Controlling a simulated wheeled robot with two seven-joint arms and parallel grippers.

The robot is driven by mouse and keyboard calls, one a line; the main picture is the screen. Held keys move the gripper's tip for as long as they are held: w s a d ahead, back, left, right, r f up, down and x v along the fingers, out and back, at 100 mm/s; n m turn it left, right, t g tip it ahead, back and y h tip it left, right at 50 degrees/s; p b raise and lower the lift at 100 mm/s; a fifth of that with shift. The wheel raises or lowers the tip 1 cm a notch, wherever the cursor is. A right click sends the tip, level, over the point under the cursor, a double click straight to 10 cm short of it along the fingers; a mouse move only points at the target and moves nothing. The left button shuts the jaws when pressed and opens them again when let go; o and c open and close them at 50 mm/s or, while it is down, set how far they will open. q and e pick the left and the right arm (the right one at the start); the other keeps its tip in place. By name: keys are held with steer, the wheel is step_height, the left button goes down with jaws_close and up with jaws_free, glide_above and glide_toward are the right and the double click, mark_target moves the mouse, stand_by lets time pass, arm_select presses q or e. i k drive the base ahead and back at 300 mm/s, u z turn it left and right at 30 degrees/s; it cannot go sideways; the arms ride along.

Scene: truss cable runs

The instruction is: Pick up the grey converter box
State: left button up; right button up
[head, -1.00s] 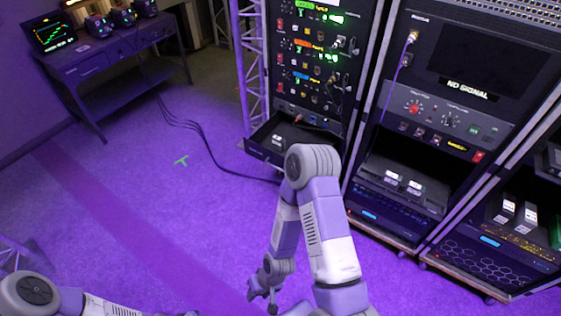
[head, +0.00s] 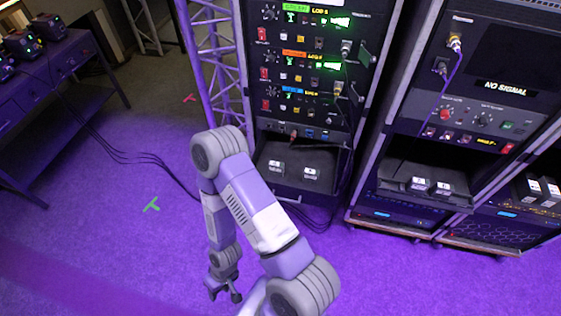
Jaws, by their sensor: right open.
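I cannot tell for certain which item is the grey converter box. Small dark boxes with white labels, a left one (head: 276,168) and a right one (head: 311,173), sit in the pulled-out drawer of the left rack, beyond my right arm. Similar labelled boxes (head: 418,184) sit on the middle rack's shelf, and more stand in the right rack. My right gripper (head: 224,293) is low at the bottom of the head view, fingers apart and empty over the purple floor, well away from the racks. My left gripper is not in view.
The left rack's drawer (head: 305,190) juts out near a truss upright (head: 212,60). Black cables (head: 125,158) run across the floor from the table (head: 62,70) at left. A green floor mark (head: 152,204) lies on open floor; the lower left is clear.

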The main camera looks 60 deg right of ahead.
mark_target(310, 175)
steer(key=z, duration=0.4)
steer(key=i, duration=1.85)
steer(key=z, duration=1.85)
steer(key=i, duration=0.8)
steer(key=z, duration=0.7)
